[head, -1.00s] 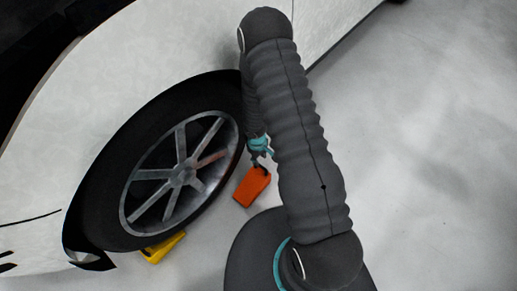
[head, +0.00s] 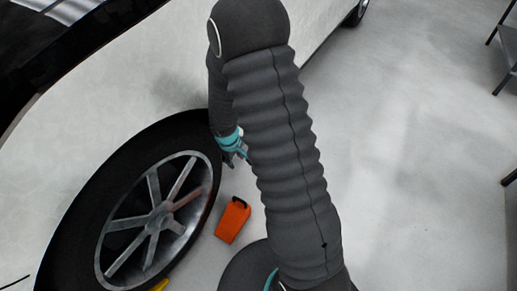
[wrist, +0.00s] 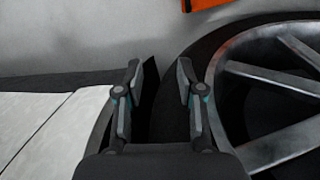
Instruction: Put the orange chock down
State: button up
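The orange chock (head: 233,221) is on the grey floor just right of the car's front wheel (head: 158,217) in the head view, with a dark handle at its top end. My gripper (head: 236,160) is above and apart from it, partly hidden behind my arm. In the wrist view my gripper (wrist: 157,78) is open and empty, its two fingers spread over the dark tyre. The chock's orange edge (wrist: 206,4) shows at the top of the wrist view, away from the fingers; most of it is out of frame there.
A yellow chock (head: 160,285) shows only in part at the wheel's lower side. The white car body (head: 120,90) fills the left. Open grey floor (head: 410,180) lies to the right, with dark stand legs (head: 502,60) at the far right edge.

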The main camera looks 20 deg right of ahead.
jog(key=s+d+r+m+t, duration=0.15)
jog(key=s+r, duration=0.25)
jog(key=r, duration=0.7)
jog(key=s+r+m, duration=0.2)
jog(key=s+r, duration=0.2)
jog(key=r, duration=0.7)
jog(key=s+a+r+m+t, duration=0.1)
jog(key=s+r, duration=0.4)
jog(key=s, duration=0.3)
jog(key=s+a+r+m+t+y, duration=0.1)
jog(key=s+r, duration=0.4)
jog(key=s, duration=0.3)
jog(key=shift+a+r+y, duration=0.25)
jog(key=shift+r+y, duration=0.05)
jog(key=shift+s, duration=0.1)
jog(key=c, duration=0.7)
grip_shut()
